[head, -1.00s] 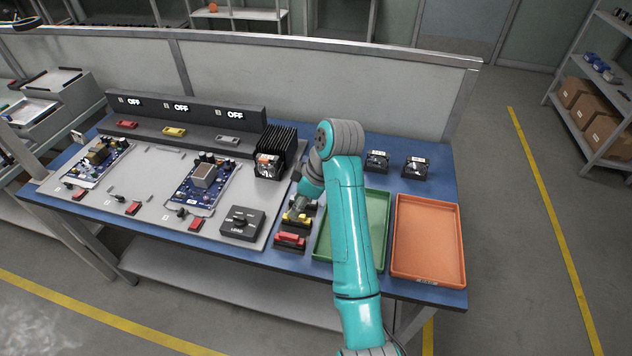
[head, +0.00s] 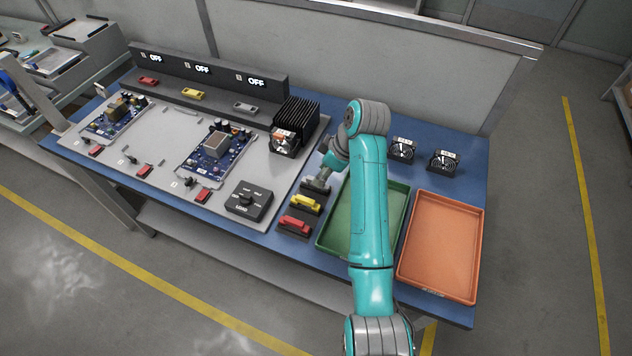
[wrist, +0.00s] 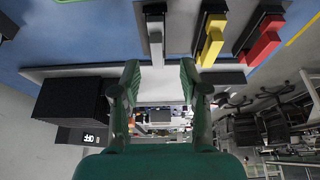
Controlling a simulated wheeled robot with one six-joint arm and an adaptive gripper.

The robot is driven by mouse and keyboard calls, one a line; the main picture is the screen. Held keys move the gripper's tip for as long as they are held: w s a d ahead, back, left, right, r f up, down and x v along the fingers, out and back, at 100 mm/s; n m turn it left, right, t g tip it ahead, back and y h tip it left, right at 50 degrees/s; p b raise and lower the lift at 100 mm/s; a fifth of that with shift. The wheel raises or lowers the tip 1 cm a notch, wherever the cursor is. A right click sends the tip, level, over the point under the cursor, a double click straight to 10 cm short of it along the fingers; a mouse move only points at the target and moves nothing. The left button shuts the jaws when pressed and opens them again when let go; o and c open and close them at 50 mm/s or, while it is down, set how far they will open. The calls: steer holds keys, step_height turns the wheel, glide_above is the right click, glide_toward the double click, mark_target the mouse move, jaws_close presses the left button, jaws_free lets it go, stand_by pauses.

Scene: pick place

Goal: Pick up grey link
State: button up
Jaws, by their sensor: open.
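The grey link (head: 316,186) sits in the far slot of a dark holder on the blue table, partly hidden by my gripper in the head view. In the wrist view the grey link (wrist: 155,38) is a narrow bar lying just beyond the fingertips, lined up with the gap between them. My gripper (wrist: 160,72) is open and empty, its two green fingers apart. In the head view my gripper (head: 326,172) is close to the grey link; I cannot tell whether they touch. A yellow link (head: 305,203) and a red link (head: 296,225) lie nearer the front edge.
A green tray (head: 335,246) and an orange tray (head: 470,205) stand to the right. A black-finned heatsink (head: 297,118) stands behind. A load switch box (head: 249,200) and circuit boards are on the left. Two small fans (head: 402,149) sit at the back right.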

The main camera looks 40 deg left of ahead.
steer(key=x, duration=0.5)
steer(key=shift+w, duration=0.2)
jaws_close()
